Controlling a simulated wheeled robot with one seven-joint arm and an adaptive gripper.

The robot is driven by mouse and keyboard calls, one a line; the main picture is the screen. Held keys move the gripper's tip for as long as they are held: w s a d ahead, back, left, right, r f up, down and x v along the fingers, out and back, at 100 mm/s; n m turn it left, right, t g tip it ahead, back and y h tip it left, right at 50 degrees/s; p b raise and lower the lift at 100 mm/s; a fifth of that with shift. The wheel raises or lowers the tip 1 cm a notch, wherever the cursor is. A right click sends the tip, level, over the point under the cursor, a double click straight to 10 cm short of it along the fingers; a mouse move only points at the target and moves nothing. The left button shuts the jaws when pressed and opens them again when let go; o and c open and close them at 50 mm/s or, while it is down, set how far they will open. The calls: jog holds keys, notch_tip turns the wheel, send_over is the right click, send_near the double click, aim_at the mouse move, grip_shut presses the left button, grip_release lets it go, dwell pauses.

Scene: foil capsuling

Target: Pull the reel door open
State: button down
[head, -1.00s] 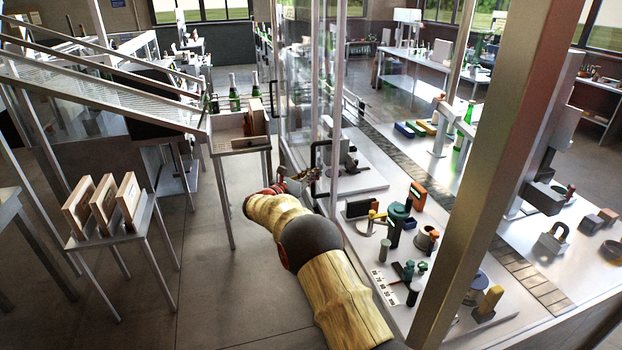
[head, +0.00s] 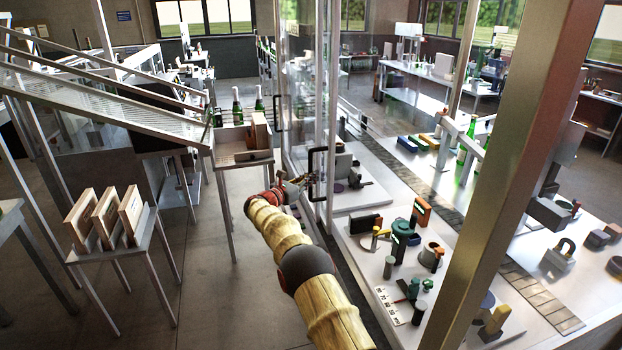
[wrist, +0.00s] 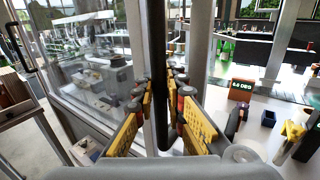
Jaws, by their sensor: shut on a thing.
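The reel door appears to be the tall glazed panel (head: 297,90) in a metal frame along the machine. It carries a black vertical bar handle (head: 317,172). My gripper (head: 303,183) is at this handle in the head view, with the arm reaching up from the bottom. In the wrist view the black handle (wrist: 159,75) runs upright between the two yellow-padded fingers of my gripper (wrist: 167,108), which are closed on it. The handle's lower end shows between the fingers. How far the door stands from its frame is hard to tell.
Another black handle (head: 278,112) sits on the glazing farther back. A thick metal post (head: 500,170) rises at right. The floor left of my arm is clear.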

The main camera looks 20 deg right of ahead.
jog(key=c, duration=2)
grip_release()
jog(key=shift+o, duration=0.8)
jog(key=shift+a, duration=0.15)
jog(key=v, duration=1.1)
jog(key=shift+s+a, duration=0.25)
jog(key=shift+a, duration=0.05)
